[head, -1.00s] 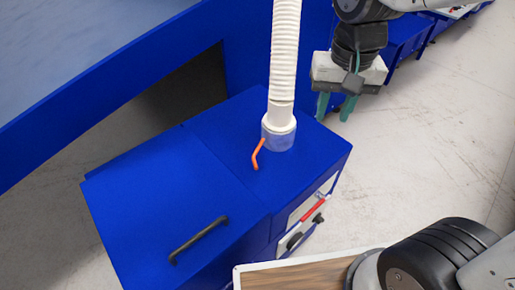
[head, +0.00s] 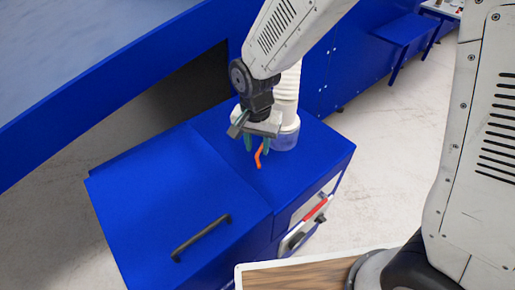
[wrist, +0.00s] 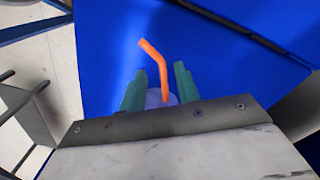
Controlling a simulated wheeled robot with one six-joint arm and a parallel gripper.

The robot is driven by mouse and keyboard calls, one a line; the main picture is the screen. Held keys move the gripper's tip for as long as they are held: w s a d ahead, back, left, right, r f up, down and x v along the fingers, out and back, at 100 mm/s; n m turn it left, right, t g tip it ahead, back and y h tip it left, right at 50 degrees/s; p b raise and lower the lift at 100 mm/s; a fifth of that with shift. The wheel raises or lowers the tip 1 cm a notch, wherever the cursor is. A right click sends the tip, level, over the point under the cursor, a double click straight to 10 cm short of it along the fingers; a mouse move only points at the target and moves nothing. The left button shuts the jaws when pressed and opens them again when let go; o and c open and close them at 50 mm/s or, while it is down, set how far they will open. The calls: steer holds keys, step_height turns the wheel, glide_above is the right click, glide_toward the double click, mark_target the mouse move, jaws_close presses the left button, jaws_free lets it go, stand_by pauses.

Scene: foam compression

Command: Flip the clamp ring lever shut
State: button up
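The orange clamp ring lever (head: 259,159) stands out from the clear collar (head: 285,141) at the foot of the white hose (head: 288,85), on top of the blue box. My gripper (head: 257,146) is just above the lever, pointing down, beside the hose. In the wrist view the bent lever (wrist: 154,66) appears between the two green fingers of my gripper (wrist: 159,74), which are apart. The lever touches neither finger there. The collar is mostly hidden behind my gripper in the wrist view. I cannot tell how far the fingertips are above the lever.
The blue box (head: 165,205) has a black handle (head: 202,238) on its lid. A red-handled panel (head: 314,210) is on its side. A blue wall (head: 110,98) runs behind. A wood-topped surface (head: 300,275) is at the front.

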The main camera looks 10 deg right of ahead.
mark_target(259, 154)
steer(key=shift+f, duration=1.15)
steer(key=shift+c, duration=0.3)
jaws_close()
